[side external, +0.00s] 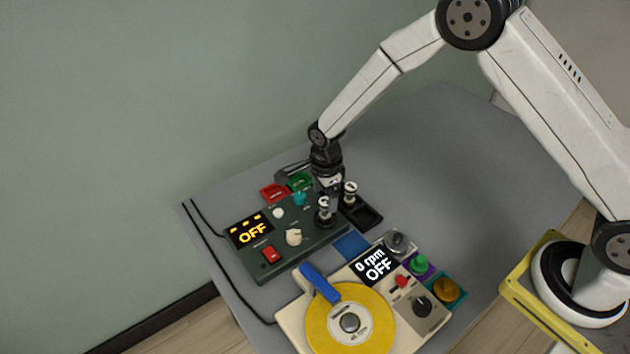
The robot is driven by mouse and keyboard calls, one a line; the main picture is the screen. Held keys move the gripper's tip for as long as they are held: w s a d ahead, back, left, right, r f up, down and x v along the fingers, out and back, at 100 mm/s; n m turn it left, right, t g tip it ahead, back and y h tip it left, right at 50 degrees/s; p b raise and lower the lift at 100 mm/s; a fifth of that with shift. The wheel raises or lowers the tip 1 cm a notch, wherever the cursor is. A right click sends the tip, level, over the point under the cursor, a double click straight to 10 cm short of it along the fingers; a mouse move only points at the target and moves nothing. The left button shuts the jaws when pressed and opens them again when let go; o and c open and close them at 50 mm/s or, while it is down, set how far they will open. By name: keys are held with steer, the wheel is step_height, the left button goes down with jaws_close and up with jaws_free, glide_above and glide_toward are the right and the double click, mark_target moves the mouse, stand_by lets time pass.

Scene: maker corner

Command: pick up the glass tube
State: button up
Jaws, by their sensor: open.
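Two small upright pieces with silvery tops and dark lower parts look like glass tubes. One tube (324,207) stands at the right end of the green control box (300,245). The other tube (350,191) stands at the black tray (372,222) just to its right. I cannot tell which one the task means. My gripper (333,203) points down between the two, close to both. It is open, with nothing visibly held. Its fingers are small and dark here, and I cannot tell whether they touch either tube.
The green box shows OFF and has a red switch (271,254) and knobs. In front is a cream turntable with a yellow disc (380,325), a blue lever (320,284) and a 0 rpm OFF display. Red (273,193) and green pieces lie behind. The grey table's right side is clear.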

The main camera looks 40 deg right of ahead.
mark_target(325, 202)
steer(key=shift+s+f, duration=0.15)
steer(key=shift+f, duration=2.45)
jaws_close()
